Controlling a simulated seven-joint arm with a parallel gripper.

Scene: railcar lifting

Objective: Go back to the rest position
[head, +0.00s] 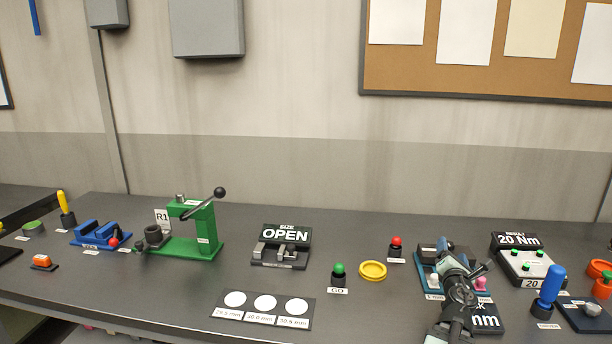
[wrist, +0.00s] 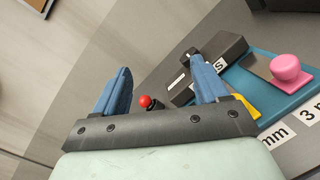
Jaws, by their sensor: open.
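My gripper (wrist: 160,66) shows in the wrist view with its two blue fingers spread apart and nothing between them. In the head view my arm reaches in from the bottom right, and its end is over the teal tray (head: 420,279), hiding much of it. In the wrist view the right finger overlaps the view of a dark block (wrist: 228,52) on the teal tray (wrist: 262,92). A pink knob (wrist: 286,69) is at the tray's right. The red button (wrist: 147,102) shows between the fingers, farther off; it also shows in the head view (head: 396,242).
The table holds a green press (head: 205,235), a blue vise (head: 95,233), an OPEN sign (head: 286,234), a green GO button (head: 339,270), a yellow ring (head: 372,270) and a 20 Nm box (head: 520,262). A blue-handled tool (head: 551,286) stands at right.

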